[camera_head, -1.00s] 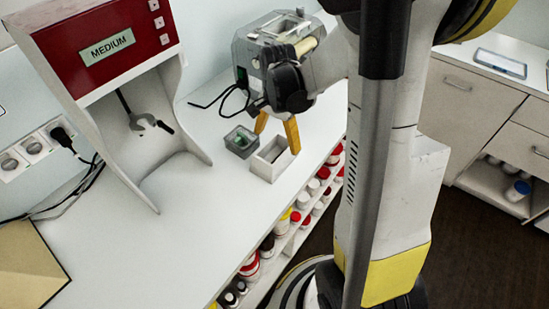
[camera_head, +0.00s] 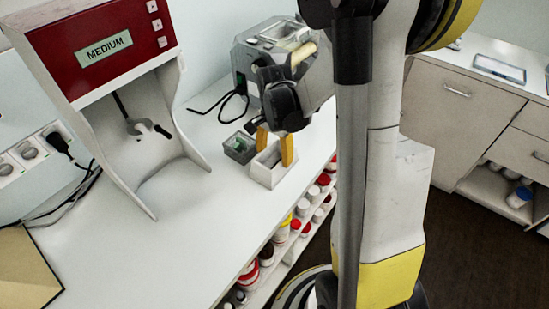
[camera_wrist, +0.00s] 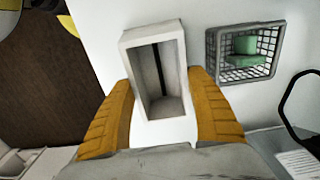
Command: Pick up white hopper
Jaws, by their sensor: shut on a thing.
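The white hopper (camera_head: 266,172) is an open rectangular box near the front edge of the white counter. In the wrist view the hopper (camera_wrist: 136,43) is upright between the two orange fingers, and its inside looks empty. My gripper (camera_head: 274,148) reaches down over it, with one finger on each side. In the wrist view my gripper (camera_wrist: 162,108) is shut on the hopper's side walls. I cannot tell whether the hopper's base touches the counter.
A grey mesh basket (camera_head: 240,147) with a green thing in it stands close beside the hopper. A red and white machine labelled MEDIUM (camera_head: 108,45) stands at left. A grey machine (camera_head: 262,50) is behind my gripper. Bottles (camera_head: 282,228) fill the shelf below the counter edge.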

